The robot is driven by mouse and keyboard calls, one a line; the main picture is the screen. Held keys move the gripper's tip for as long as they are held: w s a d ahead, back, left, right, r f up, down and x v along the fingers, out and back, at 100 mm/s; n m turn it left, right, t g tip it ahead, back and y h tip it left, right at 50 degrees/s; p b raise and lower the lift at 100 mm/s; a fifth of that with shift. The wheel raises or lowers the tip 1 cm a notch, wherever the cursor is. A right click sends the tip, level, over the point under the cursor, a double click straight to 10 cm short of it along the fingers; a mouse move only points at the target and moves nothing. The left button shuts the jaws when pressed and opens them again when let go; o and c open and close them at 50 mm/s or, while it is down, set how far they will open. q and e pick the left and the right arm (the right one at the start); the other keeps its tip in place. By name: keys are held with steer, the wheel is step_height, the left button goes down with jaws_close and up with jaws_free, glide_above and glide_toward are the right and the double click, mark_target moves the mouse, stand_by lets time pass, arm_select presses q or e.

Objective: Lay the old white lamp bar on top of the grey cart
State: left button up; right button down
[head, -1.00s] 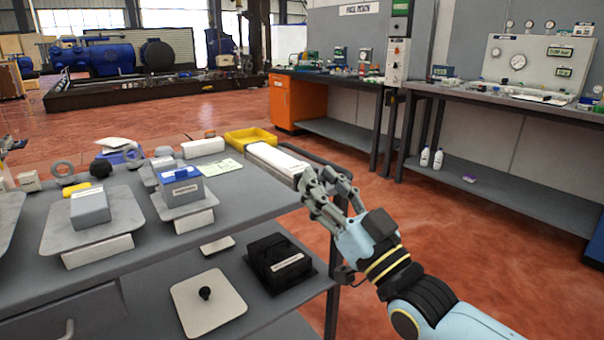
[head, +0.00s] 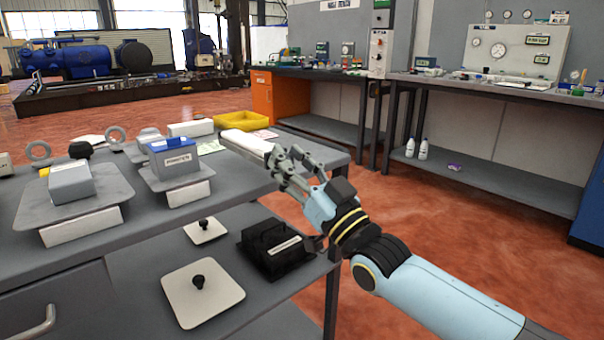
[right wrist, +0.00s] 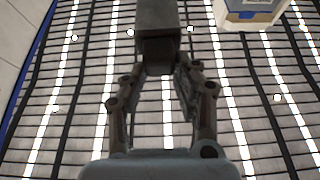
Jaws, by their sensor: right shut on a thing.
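The white lamp bar (head: 243,142) shows in the head view over the right part of the grey cart's top (head: 215,176), pointing away from me. My right gripper (head: 275,168) is shut on its near end at the cart's right edge. I cannot tell whether the bar touches the top or hangs just above it. In the right wrist view a dark block (right wrist: 158,35), apparently the bar's shaded end, sits between the fingers (right wrist: 158,85). The fingers hide the bar's near end in the head view. My left gripper is not in view.
On the cart stand a blue-lidded grey box (head: 174,160), a grey block (head: 70,182), a white box (head: 190,128) and a yellow tray (head: 233,123). A black case (head: 272,250) sits on the lower shelf. Benches (head: 480,90) line the wall; red floor lies between.

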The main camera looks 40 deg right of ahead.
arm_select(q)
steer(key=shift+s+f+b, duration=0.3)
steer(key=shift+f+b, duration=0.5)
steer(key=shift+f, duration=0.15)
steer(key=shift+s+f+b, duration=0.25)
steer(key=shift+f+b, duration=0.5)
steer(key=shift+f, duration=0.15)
arm_select(e)
steer(key=shift+w+a+f, duration=0.1)
steer(key=shift+w+f, duration=0.3)
steer(key=shift+w, duration=0.25)
steer(key=shift+w+f, duration=0.4)
steer(key=shift+w, duration=0.3)
steer(key=shift+w+a+f, duration=0.1)
steer(key=shift+w+f, duration=0.3)
steer(key=shift+w, duration=0.25)
steer(key=c, duration=0.9)
jaws_free()
